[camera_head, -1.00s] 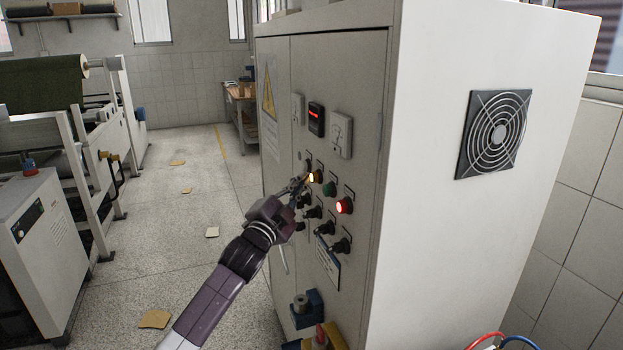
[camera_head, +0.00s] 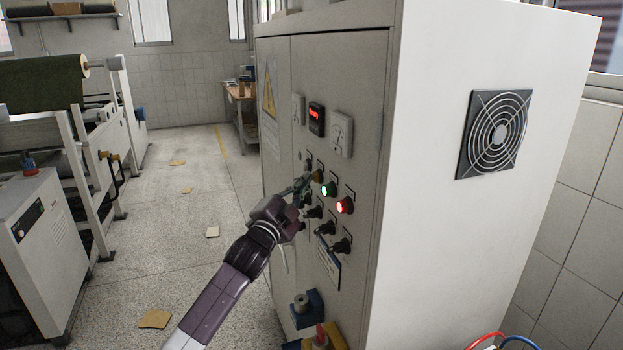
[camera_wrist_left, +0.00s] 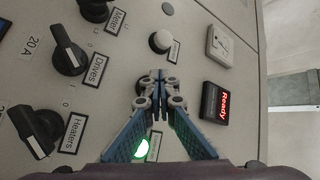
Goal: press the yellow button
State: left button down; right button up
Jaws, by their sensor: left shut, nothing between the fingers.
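The yellow button (camera_head: 317,175) is on the control panel of the grey cabinet, in the upper button row, and looks dull and unlit in the head view. My left gripper (camera_head: 305,182) is shut and empty, with its fingertips at the panel right beside the yellow button; I cannot tell whether they touch it. In the left wrist view my closed fingertips (camera_wrist_left: 159,78) cover the spot in front of them, and the yellow button is mostly hidden there. My right gripper is not in view.
A lit green button (camera_head: 327,189) and a lit red button (camera_head: 345,206) sit beside the yellow one. Black rotary knobs (camera_wrist_left: 66,52) are close by. A display (camera_wrist_left: 215,103) reads "Ready". A white button (camera_wrist_left: 160,41) is near the fingertips.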

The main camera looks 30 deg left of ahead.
pick_arm(q)
jog(key=shift+s, duration=0.1)
jog(key=shift+s+a, duration=0.45)
jog(key=shift+s, duration=0.1)
jog(key=shift+a, duration=0.1)
jog(key=shift+s+a+p, duration=0.35)
jog(key=shift+s+a, duration=0.45)
jog(key=shift+s, duration=0.15)
jog(key=shift+s+a+p, duration=0.3)
jog(key=shift+s+a, duration=0.45)
jog(key=shift+s, duration=0.2)
